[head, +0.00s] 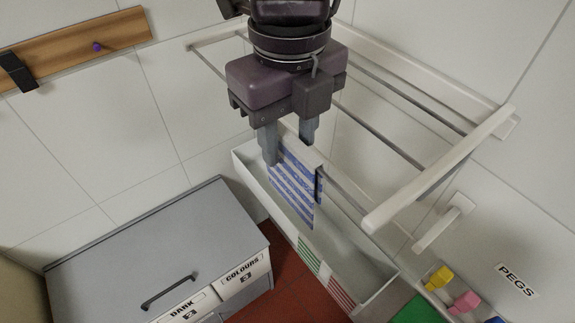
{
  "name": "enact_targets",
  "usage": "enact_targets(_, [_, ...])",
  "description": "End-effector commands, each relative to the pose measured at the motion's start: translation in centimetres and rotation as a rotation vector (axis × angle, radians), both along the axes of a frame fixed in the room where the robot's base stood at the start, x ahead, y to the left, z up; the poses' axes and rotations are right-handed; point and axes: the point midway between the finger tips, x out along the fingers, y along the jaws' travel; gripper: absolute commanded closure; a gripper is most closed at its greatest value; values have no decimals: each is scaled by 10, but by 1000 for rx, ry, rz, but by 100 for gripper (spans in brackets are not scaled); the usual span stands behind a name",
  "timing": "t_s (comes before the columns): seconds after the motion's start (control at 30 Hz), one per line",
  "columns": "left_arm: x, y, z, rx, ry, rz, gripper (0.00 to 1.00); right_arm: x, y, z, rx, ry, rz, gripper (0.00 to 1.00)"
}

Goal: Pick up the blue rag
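The blue rag (291,193), striped blue and white, hangs over the front rail of the white wall drying rack (437,175). My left gripper (288,153) comes down from the top directly over the rag. Its two grey fingers are apart, one in front at the rag's upper left and one farther back near the rail. I cannot tell whether either finger touches the cloth. The rag's upper part is partly hidden by the fingers. My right gripper is not in view.
Below the rag is a long white trough (249,172) with green and red striped marks. A grey lidded cabinet (165,245) labelled DARK and COLOURS stands at left. Yellow (439,277) and pink (466,301) pegs lie at lower right. A wooden hook board (75,48) is at upper left.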

Motion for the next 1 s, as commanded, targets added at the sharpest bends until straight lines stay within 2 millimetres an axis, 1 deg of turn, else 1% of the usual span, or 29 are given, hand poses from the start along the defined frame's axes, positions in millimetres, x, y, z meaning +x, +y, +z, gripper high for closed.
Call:
enact_targets(0.13, [-2,2,-15,-1,7,-1,61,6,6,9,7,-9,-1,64])
enact_targets(0.33, [-3,3,-40,-1,4,-2,61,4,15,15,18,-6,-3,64])
enact_targets(0.47, [-2,3,-46,-1,1,0,61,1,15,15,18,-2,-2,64])
enact_targets(0.67, [-2,3,-47,-1,-1,0,61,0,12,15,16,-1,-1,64])
enact_targets(0.77, [-2,3,-47,-1,-1,0,71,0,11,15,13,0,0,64])
enact_targets(0.93, [-2,3,-47,-1,-1,0,94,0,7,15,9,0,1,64])
enact_targets(1.0, [-2,3,-47,-1,-1,0,100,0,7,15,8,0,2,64])
